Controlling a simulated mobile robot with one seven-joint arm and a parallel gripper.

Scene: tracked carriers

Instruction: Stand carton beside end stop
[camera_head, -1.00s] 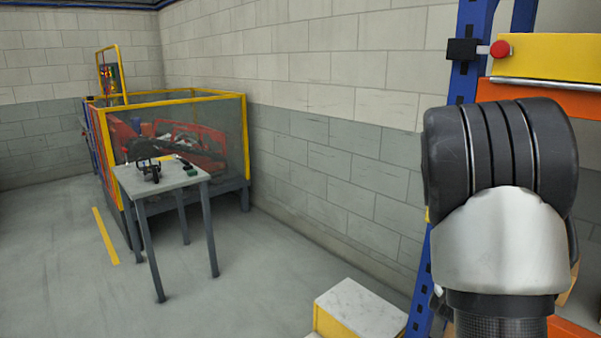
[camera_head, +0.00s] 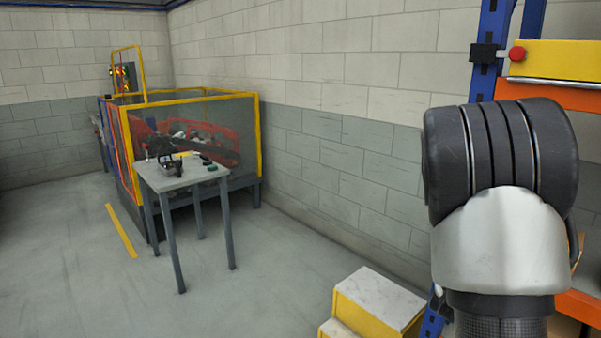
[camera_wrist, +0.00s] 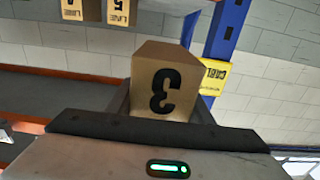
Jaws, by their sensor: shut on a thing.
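A brown cardboard carton (camera_wrist: 168,78) with a black 3, upside down in the picture, shows in the middle of the wrist view. My gripper (camera_wrist: 163,108) is shut on it, with a dark finger on each side. In the head view my wrist and arm fill the right side and hide the gripper and the carton.
Other numbered cartons (camera_wrist: 117,11) show at the top of the wrist view, near a blue rack post (camera_wrist: 227,30) with a yellow sign (camera_wrist: 214,77). In the head view, a step stool (camera_head: 375,300), a small table (camera_head: 180,178) and a yellow-framed enclosure (camera_head: 225,120) stand left of my arm.

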